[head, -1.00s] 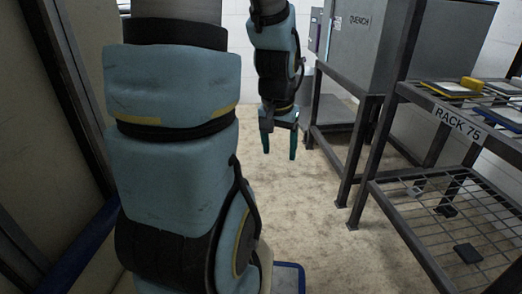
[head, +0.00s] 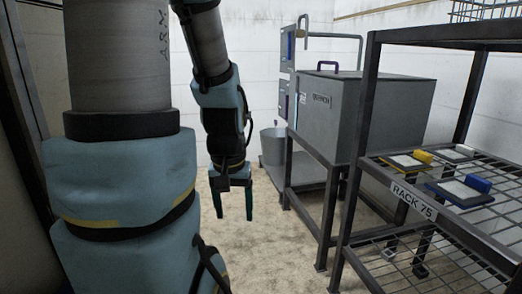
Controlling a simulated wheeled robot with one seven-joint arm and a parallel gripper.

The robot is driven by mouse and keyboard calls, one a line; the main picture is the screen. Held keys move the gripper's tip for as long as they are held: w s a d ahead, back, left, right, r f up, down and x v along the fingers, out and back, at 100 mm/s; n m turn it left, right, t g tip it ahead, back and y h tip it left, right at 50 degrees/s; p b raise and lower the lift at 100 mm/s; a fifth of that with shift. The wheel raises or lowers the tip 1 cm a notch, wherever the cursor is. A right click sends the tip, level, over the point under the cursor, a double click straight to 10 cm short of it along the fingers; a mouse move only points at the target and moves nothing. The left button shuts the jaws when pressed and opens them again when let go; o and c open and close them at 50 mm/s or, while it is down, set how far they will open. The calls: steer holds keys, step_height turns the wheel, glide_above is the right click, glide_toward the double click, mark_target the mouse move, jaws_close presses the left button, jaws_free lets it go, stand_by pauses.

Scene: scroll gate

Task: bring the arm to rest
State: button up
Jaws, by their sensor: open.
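My gripper (head: 233,203) hangs from my arm in the middle left of the head view, with its fingers pointing down. The two dark green fingers are apart with nothing between them. The gripper is clear of the quench tank and of the rack, over open floor. The large blue-grey links of my arm fill the left side and hide what is behind them.
A grey quench tank (head: 352,115) on a dark stand is right of my gripper. A bucket (head: 272,146) stands beyond. Rack 75 (head: 412,198) at the right carries several flat pieces with yellow or blue blocks. The floor (head: 262,250) below is clear.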

step_height(320, 180, up, 39)
steer(key=p, duration=3.6)
